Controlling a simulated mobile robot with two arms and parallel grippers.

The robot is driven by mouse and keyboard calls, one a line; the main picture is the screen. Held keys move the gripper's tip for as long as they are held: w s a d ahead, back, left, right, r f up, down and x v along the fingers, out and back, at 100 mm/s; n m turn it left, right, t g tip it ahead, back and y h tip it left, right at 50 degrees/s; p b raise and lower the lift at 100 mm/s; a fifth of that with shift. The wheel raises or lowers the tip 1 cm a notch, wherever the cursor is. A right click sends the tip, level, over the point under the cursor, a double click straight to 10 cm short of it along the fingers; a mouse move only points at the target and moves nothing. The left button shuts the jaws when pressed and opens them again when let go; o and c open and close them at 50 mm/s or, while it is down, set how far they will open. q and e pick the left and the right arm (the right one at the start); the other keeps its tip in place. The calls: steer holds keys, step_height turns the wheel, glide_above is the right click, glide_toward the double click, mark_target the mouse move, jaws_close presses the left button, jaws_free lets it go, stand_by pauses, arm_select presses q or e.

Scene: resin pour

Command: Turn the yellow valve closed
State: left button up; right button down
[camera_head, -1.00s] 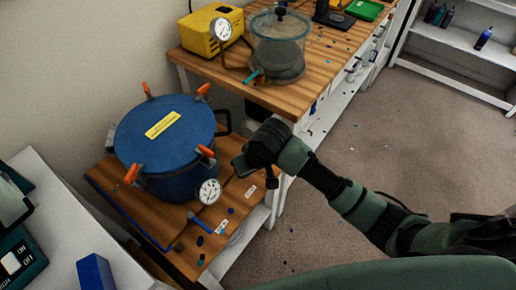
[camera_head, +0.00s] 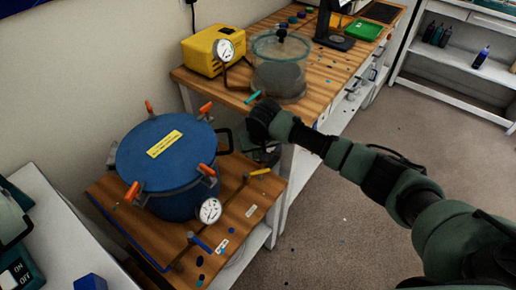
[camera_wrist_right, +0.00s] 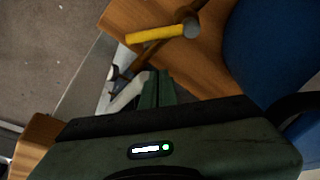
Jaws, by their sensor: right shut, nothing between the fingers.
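The yellow valve handle (camera_head: 259,172) shows on the wooden shelf top, to the right of the blue pressure pot (camera_head: 168,150), at the end of a thin dark pipe. In the right wrist view the yellow handle (camera_wrist_right: 158,33) lies just beyond my fingertips, apart from them. My right gripper (camera_head: 264,154) is above and behind the valve in the head view, shut and empty. Its dark green fingers (camera_wrist_right: 156,88) show together in the right wrist view. My left gripper is not in view.
A blue-handled valve (camera_head: 200,243) and a gauge (camera_head: 210,211) sit in front of the pot. The higher bench holds a yellow pump (camera_head: 212,52) and a glass chamber (camera_head: 279,70). A white table (camera_head: 60,230) stands at the left. The carpet at right is open.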

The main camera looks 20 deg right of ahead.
mark_target(258, 173)
steer(key=shift+s+f+p, duration=0.9)
steer(key=shift+s+f, duration=0.2)
steer(key=shift+f, duration=0.1)
steer(key=shift+s, duration=0.4)
